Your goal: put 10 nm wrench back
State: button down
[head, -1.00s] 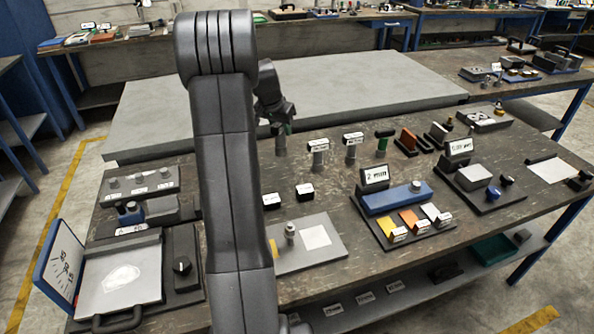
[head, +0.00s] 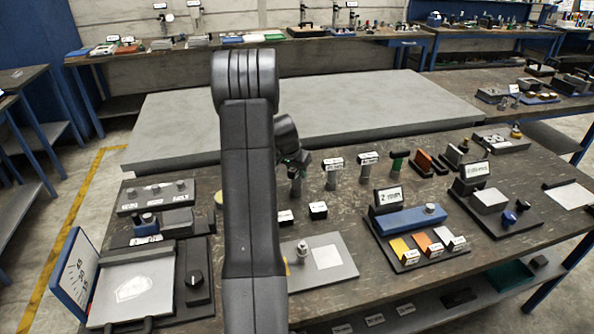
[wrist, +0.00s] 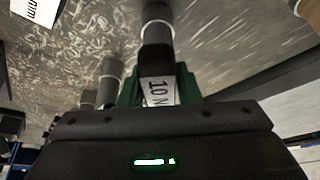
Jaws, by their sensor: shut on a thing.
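My gripper (wrist: 158,88) is shut on the 10 Nm wrench, its green fingers on either side of the wrench's dark head. The white label (wrist: 160,92) on it reads "10 N", with the rest cut off. A grey cylindrical part (wrist: 157,24) lies beyond the dark head. In the head view my gripper (head: 298,163) is over the table, partly behind my arm, with a grey cylinder (head: 296,186) below it. This cylinder lines up with two similar labelled tools (head: 333,175) (head: 368,168). Whether it touches the table is unclear.
A green-topped tool (head: 398,161) stands further right in the row. Two small labelled blocks (head: 318,210) (head: 286,217) sit in front. A blue block with a "2 mm" sign (head: 388,198) is to the right. A large grey slab (head: 400,100) lies behind the row.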

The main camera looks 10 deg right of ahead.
jog(key=shift+f, duration=0.1)
jog(key=c, duration=1.5)
grip_release()
jog(key=shift+f, duration=0.1)
jog(key=o, duration=0.4)
jog(key=shift+o, duration=0.2)
jog(key=shift+r, duration=0.3)
jog(key=b+v, duration=0.1)
jog(key=v, duration=1.1)
jog(key=shift+o, duration=0.2)
jog(key=shift+w, duration=0.1)
